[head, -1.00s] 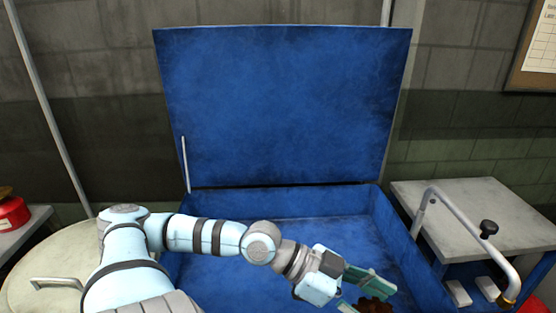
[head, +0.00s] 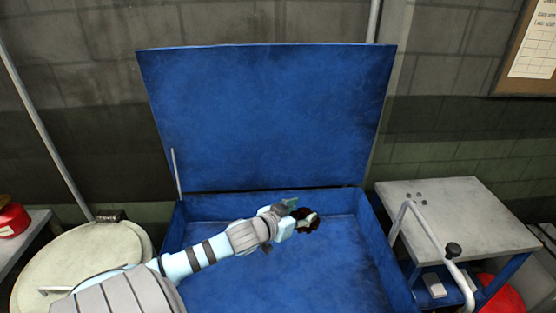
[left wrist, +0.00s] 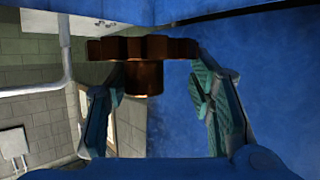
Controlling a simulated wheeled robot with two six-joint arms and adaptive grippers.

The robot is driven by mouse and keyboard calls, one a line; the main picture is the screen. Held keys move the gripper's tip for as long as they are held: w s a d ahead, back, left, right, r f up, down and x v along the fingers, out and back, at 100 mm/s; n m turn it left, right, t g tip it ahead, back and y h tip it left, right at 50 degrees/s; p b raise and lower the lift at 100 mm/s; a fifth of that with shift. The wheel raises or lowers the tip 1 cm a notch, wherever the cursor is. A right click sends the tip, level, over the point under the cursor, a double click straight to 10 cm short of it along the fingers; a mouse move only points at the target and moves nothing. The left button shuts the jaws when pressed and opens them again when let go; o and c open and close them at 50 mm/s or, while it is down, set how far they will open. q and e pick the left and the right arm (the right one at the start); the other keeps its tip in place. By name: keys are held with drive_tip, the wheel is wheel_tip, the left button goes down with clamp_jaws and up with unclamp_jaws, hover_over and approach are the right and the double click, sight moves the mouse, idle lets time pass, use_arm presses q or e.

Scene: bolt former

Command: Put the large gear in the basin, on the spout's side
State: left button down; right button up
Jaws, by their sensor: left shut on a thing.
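The large gear (head: 308,226) is brown and toothed, and in the head view it shows over the far part of the basin. In the left wrist view the gear (left wrist: 142,48) spreads across the fingertips, with its hub between the fingers. My left gripper (head: 296,213) is shut on it; in the left wrist view the gripper (left wrist: 160,80) shows both teal fingers. The blue basin (head: 270,285) looks empty otherwise. I cannot tell how high the gear is above its floor. The grey bent spout (head: 425,232) stands at the right of the basin. My right gripper is out of view.
The blue lid (head: 265,120) stands raised behind the basin. A grey side table (head: 460,212) is at the right, with a red object (head: 500,295) below it. A round cream drum lid (head: 85,265) is at the left. The basin's right part is clear.

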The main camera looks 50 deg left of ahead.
use_arm(q)
wheel_tip(320, 180, down, 20)
drive_tip(key=b, duration=0.7)
drive_tip(key=shift+a+b, duration=0.15)
drive_tip(key=shift+b, duration=0.2)
drive_tip(key=shift+f+b, duration=0.35)
drive_tip(key=shift+f, duration=0.2)
drive_tip(key=c, duration=0.7)
unclamp_jaws()
drive_tip(key=shift+s+f, duration=0.15)
drive_tip(key=shift+c, duration=0.2)
